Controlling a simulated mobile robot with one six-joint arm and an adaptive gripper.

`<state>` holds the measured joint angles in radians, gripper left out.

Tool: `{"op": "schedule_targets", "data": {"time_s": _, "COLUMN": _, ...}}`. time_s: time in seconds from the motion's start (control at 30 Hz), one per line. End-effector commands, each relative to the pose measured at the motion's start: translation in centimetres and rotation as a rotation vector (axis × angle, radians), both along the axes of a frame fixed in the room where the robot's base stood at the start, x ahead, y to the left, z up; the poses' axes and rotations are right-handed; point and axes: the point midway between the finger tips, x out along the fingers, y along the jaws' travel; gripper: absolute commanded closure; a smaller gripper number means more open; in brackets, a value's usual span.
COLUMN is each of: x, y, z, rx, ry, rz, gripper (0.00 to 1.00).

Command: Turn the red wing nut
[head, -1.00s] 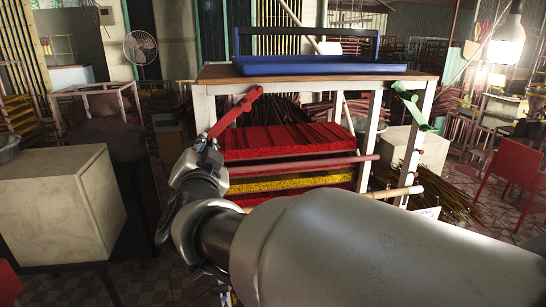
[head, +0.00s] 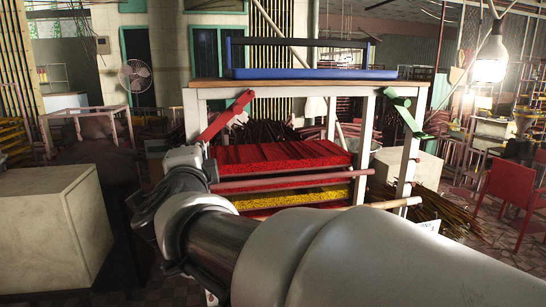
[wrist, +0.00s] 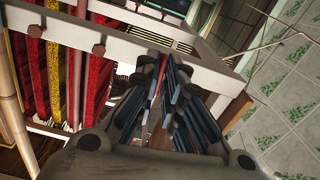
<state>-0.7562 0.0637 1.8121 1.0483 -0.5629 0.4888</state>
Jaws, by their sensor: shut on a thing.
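The red wing nut (head: 225,117) is a long red bar at the upper left front of the white-framed rack (head: 193,115). It slants from upper right to lower left. My gripper (head: 203,152) is at its lower left end, with the fingers largely hidden by my wrist in the head view. In the wrist view my gripper (wrist: 165,105) has its dark fingers close together, shut on the wing nut, with only a thin strip of red showing between them. A similar green wing nut (head: 404,113) is on the rack's right post.
A blue tray (head: 310,73) stands on the rack's top. Red and yellow incense bundles (head: 285,160) lie inside, with protruding red-brown bars (head: 290,175) in front. A pale box (head: 50,235) stands at left and a red chair (head: 510,190) at right.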

Motion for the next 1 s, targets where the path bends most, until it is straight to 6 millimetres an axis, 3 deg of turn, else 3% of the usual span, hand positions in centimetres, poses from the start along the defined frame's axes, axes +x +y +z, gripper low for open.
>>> {"op": "schedule_targets", "data": {"time_s": 0.67, "x": 0.0, "y": 0.01, "z": 0.02, "rx": 0.055, "ry": 0.016, "rz": 0.0, "gripper": 1.0}}
{"op": "schedule_targets", "data": {"time_s": 0.7, "x": 0.0, "y": 0.01, "z": 0.02, "rx": 0.055, "ry": 0.016, "rz": 0.0, "gripper": 0.89}}
{"op": "schedule_targets", "data": {"time_s": 1.0, "x": 0.0, "y": 0.0, "z": 0.01, "rx": 0.055, "ry": 0.016, "rz": 0.0, "gripper": 0.72}}
